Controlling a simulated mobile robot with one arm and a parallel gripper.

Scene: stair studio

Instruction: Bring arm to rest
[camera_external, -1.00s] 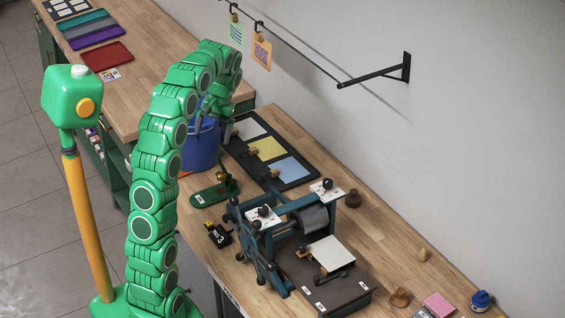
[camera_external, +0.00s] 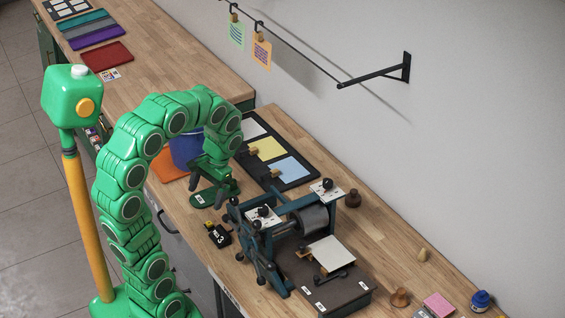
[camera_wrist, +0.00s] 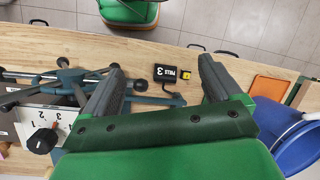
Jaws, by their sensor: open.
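My green arm (camera_external: 165,120) arches over the wooden bench in the external view, with its end pointing down. In the wrist view, the two dark fingers of my gripper (camera_wrist: 160,72) stand wide apart. A black box marked 3 (camera_wrist: 172,73) shows in the gap between them, on the bench. I cannot tell the exact height of the fingers over the bench.
A roller press (camera_external: 310,218) stands close right of my gripper. A blue bucket (camera_external: 183,150) is behind my arm, partly hidden; it shows at right in the wrist view (camera_wrist: 300,148). A dark tray with coloured sheets (camera_external: 268,150) lies behind. A wall rail (camera_external: 290,45) hangs above.

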